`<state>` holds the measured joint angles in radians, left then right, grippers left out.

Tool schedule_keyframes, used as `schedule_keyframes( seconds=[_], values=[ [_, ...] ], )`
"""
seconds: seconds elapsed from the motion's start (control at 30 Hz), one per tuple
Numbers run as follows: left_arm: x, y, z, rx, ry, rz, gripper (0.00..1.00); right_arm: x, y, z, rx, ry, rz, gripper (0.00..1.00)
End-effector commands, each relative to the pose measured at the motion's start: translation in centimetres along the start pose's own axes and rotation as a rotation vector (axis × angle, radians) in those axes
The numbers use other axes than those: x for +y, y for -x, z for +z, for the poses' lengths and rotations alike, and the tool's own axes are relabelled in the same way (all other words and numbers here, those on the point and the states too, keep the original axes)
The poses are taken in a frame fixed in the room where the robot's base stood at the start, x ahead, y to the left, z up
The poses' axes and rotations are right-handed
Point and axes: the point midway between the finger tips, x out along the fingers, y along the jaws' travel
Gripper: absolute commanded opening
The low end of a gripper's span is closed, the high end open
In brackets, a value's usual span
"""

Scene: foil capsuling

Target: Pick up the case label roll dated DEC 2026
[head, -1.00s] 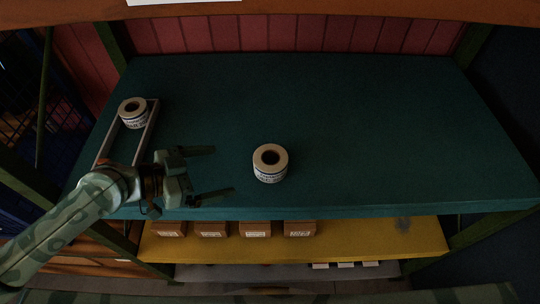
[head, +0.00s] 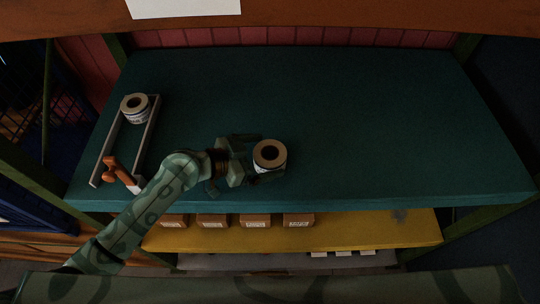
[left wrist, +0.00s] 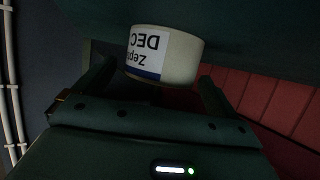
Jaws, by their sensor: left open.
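A white label roll (head: 270,154) with a dark core stands upright near the front middle of the dark green shelf top (head: 380,120). In the left wrist view the roll (left wrist: 180,66) shows inverted, with "DEC" readable on its label; the year is out of sight. My left gripper (head: 264,158) is open, its fingers on either side of this roll, not closed on it. A second white roll (head: 135,103) stands in the narrow tray at the left; its date is too small to read. My right gripper is not in view.
The narrow grey-rimmed tray (head: 150,132) at the left also has an orange-handled tool (head: 113,170) at its front end. Several brown boxes (head: 255,220) sit on the yellow shelf (head: 370,232) below. The right half of the green top is clear.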

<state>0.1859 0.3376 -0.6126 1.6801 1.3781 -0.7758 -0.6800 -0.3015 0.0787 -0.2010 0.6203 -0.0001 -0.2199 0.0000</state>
Motion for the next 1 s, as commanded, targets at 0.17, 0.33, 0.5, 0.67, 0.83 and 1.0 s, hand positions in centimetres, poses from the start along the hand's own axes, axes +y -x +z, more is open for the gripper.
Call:
schedule_keyframes(
  seconds=[0.17,0.33,0.5,0.67,0.83,1.0],
  values=[
    [0.0,0.0,0.0,0.0,0.0,0.0,0.6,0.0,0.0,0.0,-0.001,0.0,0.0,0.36],
    [0.0,0.1,0.0,0.001,0.0,0.0,0.43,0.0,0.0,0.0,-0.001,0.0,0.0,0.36],
    [0.0,0.1,-0.1,0.001,0.0,0.0,0.43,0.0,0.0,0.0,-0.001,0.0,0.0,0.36],
    [-0.1,0.5,-1.0,0.002,-0.005,-0.001,0.43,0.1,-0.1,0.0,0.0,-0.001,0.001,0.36],
    [1.0,2.0,-4.2,0.003,-0.007,0.002,0.43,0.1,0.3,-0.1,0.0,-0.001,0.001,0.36],
    [4.7,4.8,-8.0,0.005,-0.007,0.003,0.43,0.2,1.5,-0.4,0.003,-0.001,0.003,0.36]
  ],
)
